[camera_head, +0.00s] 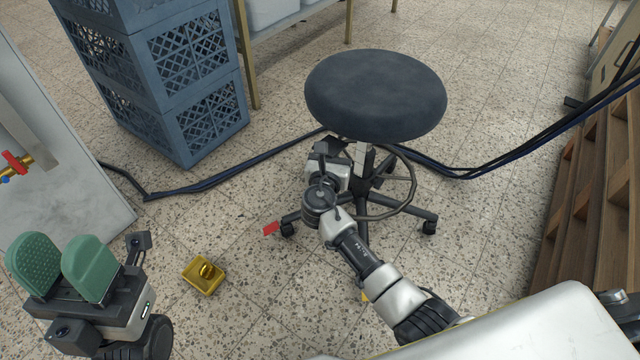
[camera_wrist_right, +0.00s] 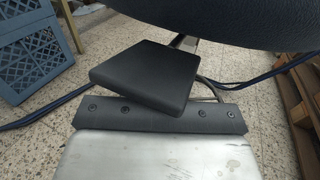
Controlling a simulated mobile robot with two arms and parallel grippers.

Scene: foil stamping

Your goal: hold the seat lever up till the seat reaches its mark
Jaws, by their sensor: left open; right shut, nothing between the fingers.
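The stool's round dark seat (camera_head: 375,95) stands in the middle of the head view, on a column with a foot ring and castered base. It also fills the top of the right wrist view (camera_wrist_right: 220,28). My right gripper (camera_head: 340,152) is just under the seat's near left side, shut and empty. In the wrist view its silver plate with a bolted black edge (camera_wrist_right: 160,117) faces a flat black paddle (camera_wrist_right: 145,75), which looks like the seat lever. Whether they touch I cannot tell. No height mark is visible. My left gripper (camera_head: 65,265), with green pads, is open and empty, away from the stool.
Dark cables (camera_head: 235,170) run behind the stool. Blue crates (camera_head: 195,60) stand at back left, wooden shelving (camera_head: 585,190) at right.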

